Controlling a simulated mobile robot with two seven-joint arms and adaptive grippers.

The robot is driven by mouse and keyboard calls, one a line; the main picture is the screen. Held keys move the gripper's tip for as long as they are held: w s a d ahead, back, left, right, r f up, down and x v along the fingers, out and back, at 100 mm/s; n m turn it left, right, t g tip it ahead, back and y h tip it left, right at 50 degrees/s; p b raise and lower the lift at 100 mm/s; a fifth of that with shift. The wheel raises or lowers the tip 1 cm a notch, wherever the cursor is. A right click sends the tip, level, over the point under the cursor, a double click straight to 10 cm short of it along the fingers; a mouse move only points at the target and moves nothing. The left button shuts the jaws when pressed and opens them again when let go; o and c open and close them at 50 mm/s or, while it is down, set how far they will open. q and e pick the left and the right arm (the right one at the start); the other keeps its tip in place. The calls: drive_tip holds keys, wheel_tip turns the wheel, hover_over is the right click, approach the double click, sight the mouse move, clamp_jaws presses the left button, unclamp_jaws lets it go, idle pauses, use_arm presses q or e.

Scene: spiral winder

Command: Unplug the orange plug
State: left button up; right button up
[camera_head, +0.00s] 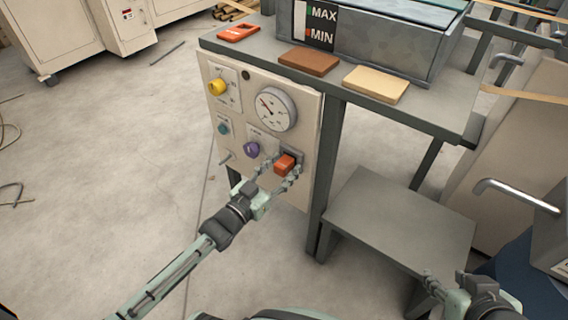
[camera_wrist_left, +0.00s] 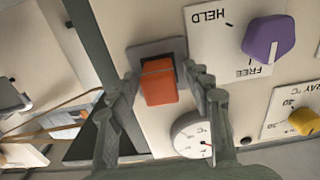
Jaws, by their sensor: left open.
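The orange plug (camera_head: 285,164) sits in a grey socket (camera_head: 293,155) at the lower right of the upright control panel (camera_head: 290,194). My left gripper (camera_head: 281,174) is open, with one finger on each side of the plug. In the left wrist view the orange plug (camera_wrist_left: 158,82) lies between the two fingers of my left gripper (camera_wrist_left: 163,88), with its grey socket plate (camera_wrist_left: 150,50) behind it. I cannot tell whether the fingers touch it. My right gripper (camera_head: 440,285) is at the lower right, away from the panel; its jaw state is unclear.
The panel also carries a purple knob (camera_head: 251,149), a yellow knob (camera_head: 217,87), a teal button (camera_head: 224,128) and a round gauge (camera_head: 276,109). A brown block (camera_head: 309,61) and a tan block (camera_head: 376,84) lie on the bench above. A low grey step (camera_head: 400,222) stands right of the panel.

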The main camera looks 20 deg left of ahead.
sight(278, 171)
idle(0.7)
use_arm(q)
clamp_jaws()
idle(0.3)
drive_tip(key=shift+s, duration=0.15)
drive_tip(key=shift+p+v, duration=1.4)
drive_tip(key=shift+v, duration=1.45)
